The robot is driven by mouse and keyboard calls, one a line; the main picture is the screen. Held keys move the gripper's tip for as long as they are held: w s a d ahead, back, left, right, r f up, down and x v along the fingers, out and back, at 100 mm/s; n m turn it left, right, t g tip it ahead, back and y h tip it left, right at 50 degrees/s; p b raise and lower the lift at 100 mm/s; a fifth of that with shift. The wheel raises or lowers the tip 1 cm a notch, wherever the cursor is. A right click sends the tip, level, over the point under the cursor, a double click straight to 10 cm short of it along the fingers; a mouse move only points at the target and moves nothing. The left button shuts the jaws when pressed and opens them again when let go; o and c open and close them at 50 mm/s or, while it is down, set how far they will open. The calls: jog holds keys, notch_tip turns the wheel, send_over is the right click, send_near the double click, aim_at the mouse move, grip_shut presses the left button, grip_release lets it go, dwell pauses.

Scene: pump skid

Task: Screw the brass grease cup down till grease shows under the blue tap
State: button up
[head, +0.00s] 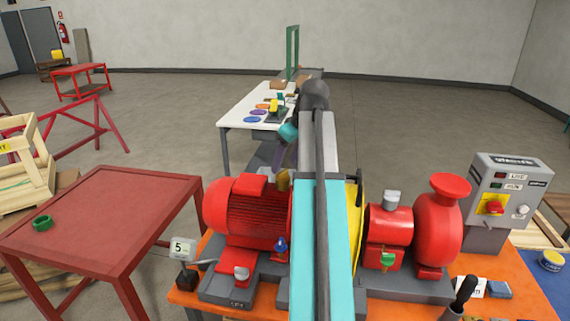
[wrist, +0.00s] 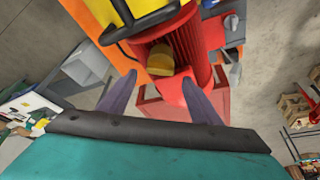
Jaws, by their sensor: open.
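The brass grease cup (head: 283,180) stands on the back of the red motor in the head view, partly hidden by my arm. In the wrist view the brass cup (wrist: 165,62) shows ahead of my fingertips, roughly centred between them. The blue tap (head: 281,245) sits on the front side of the motor; no grease can be made out under it. My gripper (head: 279,160) is above and beside the cup in the head view. In the wrist view my gripper (wrist: 160,78) is open, with its two fingers wide apart and nothing between them.
The red motor (head: 250,212) and red pump (head: 437,230) stand on an orange skid, with a green tap (head: 387,260) between. A yellow guard (head: 355,215) is beside my arm. A control box (head: 505,195) is at right. A red table (head: 95,215) stands left.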

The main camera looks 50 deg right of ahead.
aim_at(282, 170)
jog(key=shift+p+x, duration=0.35)
jog(key=shift+x, duration=1.15)
jog(key=shift+c, duration=0.2)
jog(key=c, duration=1)
